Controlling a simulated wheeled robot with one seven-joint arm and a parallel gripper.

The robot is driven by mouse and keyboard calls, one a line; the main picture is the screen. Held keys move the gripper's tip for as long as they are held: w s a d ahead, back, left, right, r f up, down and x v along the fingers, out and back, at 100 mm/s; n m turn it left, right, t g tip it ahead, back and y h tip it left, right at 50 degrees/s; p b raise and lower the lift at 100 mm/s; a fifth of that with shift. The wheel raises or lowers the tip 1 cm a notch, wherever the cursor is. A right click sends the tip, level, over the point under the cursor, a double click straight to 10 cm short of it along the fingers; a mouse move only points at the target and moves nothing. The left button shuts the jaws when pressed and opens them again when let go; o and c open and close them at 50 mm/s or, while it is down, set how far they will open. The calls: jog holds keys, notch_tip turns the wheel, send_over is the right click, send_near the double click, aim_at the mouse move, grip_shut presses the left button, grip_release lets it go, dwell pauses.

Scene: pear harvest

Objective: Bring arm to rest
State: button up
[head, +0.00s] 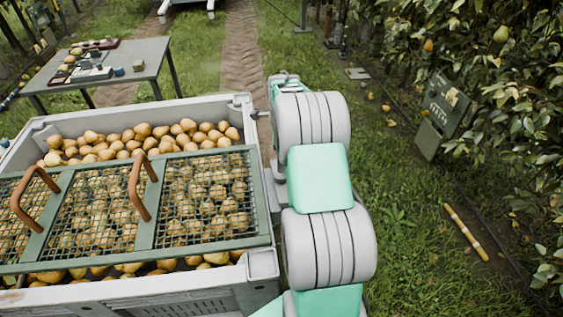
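My arm, with grey and mint-green links, rises from the bottom centre of the head view and stands just right of the crate. Its far end points away from me, and the upper links cover what lies behind them. No held object shows.
A grey crate (262,262) full of pears stands at left, close to my arm, with a green mesh lid (148,207) with brown handles across it. A table (150,52) with small items stands behind. Grass between is mostly clear.

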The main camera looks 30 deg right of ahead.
jog(key=s+a+r+n+t+p, duration=0.1)
jog(key=s+a+r+n+p, duration=0.35)
jog(key=a+r+n, duration=0.75)
jog(key=s+a+r+n+t+p, duration=0.1)
jog(key=s+a+r+n+p, duration=0.1)
jog(key=s+a+r+n, duration=0.2)
jog(key=s+a+r+n+t+p, duration=0.1)
jog(key=s+a+r+n, duration=0.3)
jog(key=s+a+n, duration=0.4)
jog(key=s+n+p, duration=0.1)
jog(key=s, duration=0.3)
jog(key=shift+a+r, duration=0.2)
jog(key=shift+a, duration=0.1)
